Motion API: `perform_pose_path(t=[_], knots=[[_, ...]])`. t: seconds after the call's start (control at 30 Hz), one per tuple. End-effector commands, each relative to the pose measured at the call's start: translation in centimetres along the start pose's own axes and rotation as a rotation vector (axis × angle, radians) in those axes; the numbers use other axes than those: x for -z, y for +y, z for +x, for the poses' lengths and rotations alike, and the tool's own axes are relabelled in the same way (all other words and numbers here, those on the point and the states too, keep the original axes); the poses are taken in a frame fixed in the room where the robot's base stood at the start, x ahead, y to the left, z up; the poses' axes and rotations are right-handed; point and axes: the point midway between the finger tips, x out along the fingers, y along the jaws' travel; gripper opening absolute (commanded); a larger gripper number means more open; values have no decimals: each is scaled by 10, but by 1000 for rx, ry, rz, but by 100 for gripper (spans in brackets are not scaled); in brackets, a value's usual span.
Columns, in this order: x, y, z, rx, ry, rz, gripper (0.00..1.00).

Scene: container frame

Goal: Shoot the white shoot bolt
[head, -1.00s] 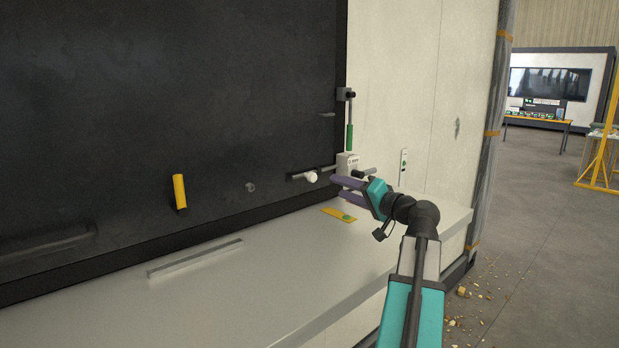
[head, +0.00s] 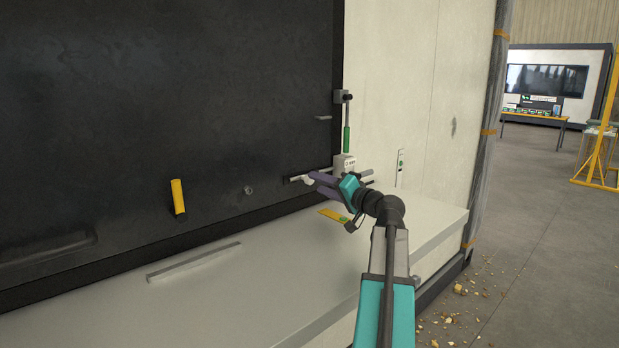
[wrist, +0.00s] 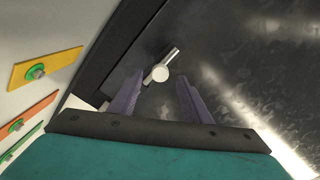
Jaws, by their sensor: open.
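The white shoot bolt shows as a pale round knob (head: 308,181) on a grey rod (head: 296,179), low on the right side of the dark panel. My gripper (head: 315,184) is open and close to the knob, partly covering it in the head view. In the wrist view the white knob (wrist: 160,74) appears in the gap between the purple fingertips (wrist: 159,82), with its grey rod slanting up and right. I cannot tell whether the fingers touch it.
A green-handled vertical bolt (head: 347,139) and a light block (head: 343,161) are just behind my gripper. A yellow handle (head: 178,196) is on the panel at left.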

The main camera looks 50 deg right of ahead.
Motion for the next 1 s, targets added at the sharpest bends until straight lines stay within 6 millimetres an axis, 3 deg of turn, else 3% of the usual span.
perform_pose_path(t=[0.2, 0.4, 0.83, 1.0], knots=[[2, -1, 32, 0, 0, 0, 44], [2, -1, 51, 0, 1, 0, 44], [0, 0, 58, 0, 1, 0, 44], [0, 0, 57, 0, 1, 0, 17]])
